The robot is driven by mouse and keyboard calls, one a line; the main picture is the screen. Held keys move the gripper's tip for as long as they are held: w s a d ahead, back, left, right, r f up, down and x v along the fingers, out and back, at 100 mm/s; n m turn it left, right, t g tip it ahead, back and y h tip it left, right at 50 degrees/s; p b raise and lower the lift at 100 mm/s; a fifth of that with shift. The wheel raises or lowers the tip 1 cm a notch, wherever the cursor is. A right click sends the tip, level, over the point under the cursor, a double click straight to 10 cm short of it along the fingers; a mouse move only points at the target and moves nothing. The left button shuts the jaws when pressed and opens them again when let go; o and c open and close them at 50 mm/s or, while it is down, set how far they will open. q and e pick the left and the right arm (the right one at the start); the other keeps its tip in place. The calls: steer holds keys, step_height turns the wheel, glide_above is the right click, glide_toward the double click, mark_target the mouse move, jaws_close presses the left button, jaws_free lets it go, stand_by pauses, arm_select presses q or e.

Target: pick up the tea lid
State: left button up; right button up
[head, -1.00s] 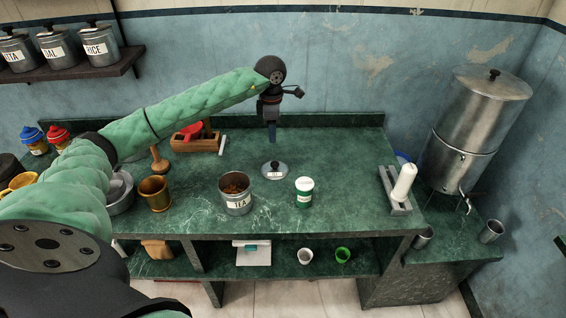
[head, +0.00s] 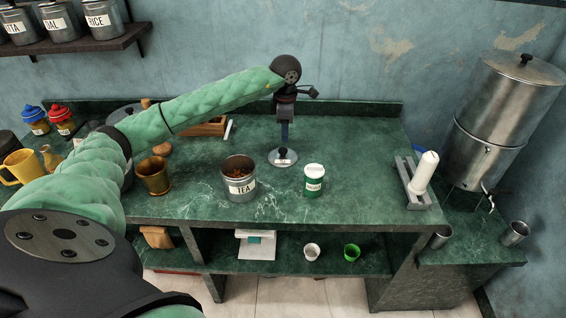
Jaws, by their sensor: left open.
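The tea lid (head: 283,161) is a grey metal disc with a dark knob and a small label. It lies flat on the green marble counter, behind and to the right of the open tea canister (head: 239,186), which is labelled TEA and holds brown contents. My left gripper (head: 284,143) points straight down over the lid, its fingertips at or just above the knob. It is open. The view is too small to tell whether the fingers touch the knob or straddle it. My right gripper is not in view.
A white-and-green jar (head: 314,182) stands right of the lid. A brass cup (head: 154,177) stands left of the canister. A white candle-like cylinder (head: 424,171) is on a grey rack at right, near a large steel dispenser (head: 497,120). The counter behind the jar is clear.

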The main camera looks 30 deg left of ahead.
mark_target(283, 150)
arm_select(q)
steer(key=shift+f, duration=0.7)
steer(key=shift+f+p, duration=0.3)
steer(key=shift+f, duration=0.45)
steer(key=shift+s+a+f+p, duration=0.15)
steer(key=shift+f+p, duration=0.2)
steer(key=shift+f, duration=0.2)
steer(key=f+p, duration=0.1)
steer(key=f, duration=0.3)
steer(key=shift+a+f+p, duration=0.2)
steer(key=shift+p, duration=0.1)
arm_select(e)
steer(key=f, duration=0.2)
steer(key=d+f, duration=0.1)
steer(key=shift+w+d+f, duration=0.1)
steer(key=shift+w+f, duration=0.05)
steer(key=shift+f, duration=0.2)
arm_select(q)
steer(key=shift+c, duration=0.5)
steer(key=c, duration=0.8)
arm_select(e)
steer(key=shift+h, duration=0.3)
arm_select(q)
steer(key=shift+c, duration=0.2)
